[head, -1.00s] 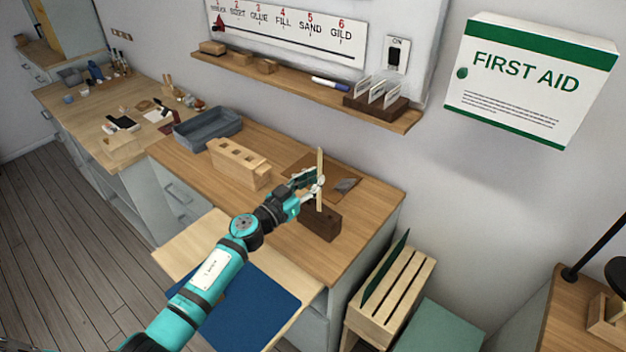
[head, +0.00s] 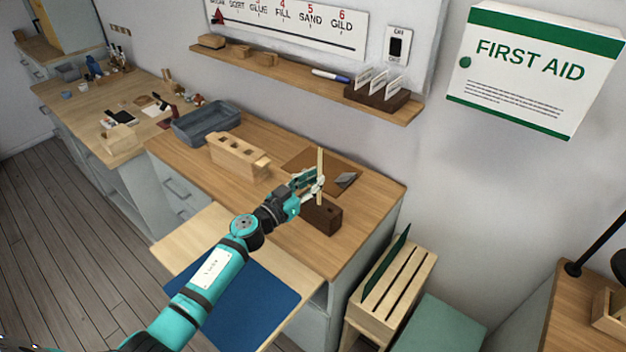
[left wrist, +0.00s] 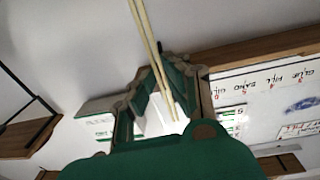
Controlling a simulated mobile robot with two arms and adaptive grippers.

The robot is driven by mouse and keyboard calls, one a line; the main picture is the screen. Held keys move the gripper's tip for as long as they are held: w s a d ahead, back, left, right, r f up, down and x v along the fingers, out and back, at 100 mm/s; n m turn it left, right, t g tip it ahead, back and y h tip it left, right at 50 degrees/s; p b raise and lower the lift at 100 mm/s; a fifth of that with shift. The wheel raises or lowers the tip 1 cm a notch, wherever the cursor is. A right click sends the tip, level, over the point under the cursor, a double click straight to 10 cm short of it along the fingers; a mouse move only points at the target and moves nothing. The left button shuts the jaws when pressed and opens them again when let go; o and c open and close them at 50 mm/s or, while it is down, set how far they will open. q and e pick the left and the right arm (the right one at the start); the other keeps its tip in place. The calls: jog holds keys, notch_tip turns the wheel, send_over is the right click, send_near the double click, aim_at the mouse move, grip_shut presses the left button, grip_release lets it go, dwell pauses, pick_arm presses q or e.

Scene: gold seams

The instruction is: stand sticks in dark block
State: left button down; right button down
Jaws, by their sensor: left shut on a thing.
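My left gripper (head: 318,184) is shut on thin pale sticks (head: 320,163). In the head view they look like one upright stick. In the left wrist view two sticks (left wrist: 147,40) run close together between the fingers. The dark block (head: 324,218) stands on the bench just below the gripper, with a dark hole in its top. The sticks' lower end is at the block's top; I cannot tell whether it is inside a hole. My right gripper is not in view.
A pale wooden block with holes (head: 238,157) and a grey tray (head: 206,122) stand left on the bench. A brown board (head: 300,160) with a grey piece (head: 346,179) lies behind the gripper. A wall shelf (head: 300,85) hangs above. Bench room is free left of the dark block.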

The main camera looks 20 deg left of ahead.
pick_arm(q)
jog(key=shift+f, duration=0.25)
dwell(0.3)
jog(key=c, duration=1.3)
grip_release()
jog(key=shift+o, duration=0.2)
jog(key=p+v, duration=0.2)
jog(key=v, duration=0.7)
jog(key=shift+p, duration=0.35)
